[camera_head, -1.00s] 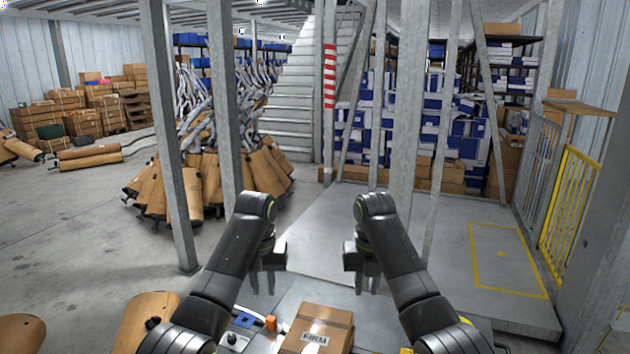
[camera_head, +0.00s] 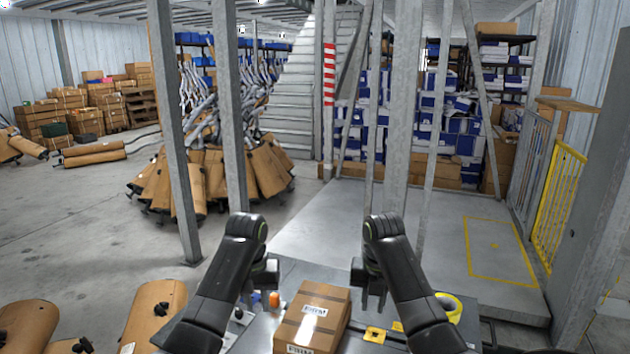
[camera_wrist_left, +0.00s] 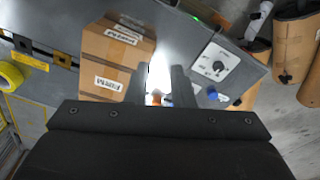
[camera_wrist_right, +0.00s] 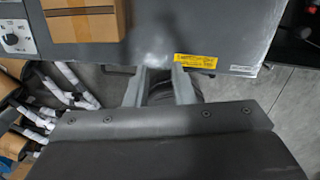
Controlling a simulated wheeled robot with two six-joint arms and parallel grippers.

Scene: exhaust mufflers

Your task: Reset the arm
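My left gripper (camera_head: 252,297) hangs in the head view, pointing down over the grey bench. Its two fingers stand apart with nothing between them in the left wrist view (camera_wrist_left: 159,80). My right gripper (camera_head: 370,297) hangs at a similar height to the right. Its fingers are also apart and empty in the right wrist view (camera_wrist_right: 158,80). Both forearms are bent forward, roughly mirroring each other. A taped cardboard box (camera_head: 315,312) lies on the bench between the two arms; neither gripper holds it.
The metal bench (camera_head: 283,268) carries a yellow tape roll (camera_head: 450,306) and small controls. Brown wrapped mufflers (camera_head: 150,312) stand at the lower left. Grey posts (camera_head: 178,160) rise ahead. A muffler pile (camera_head: 235,180) stands beyond them. A marked platform (camera_head: 440,235) lies clear ahead right.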

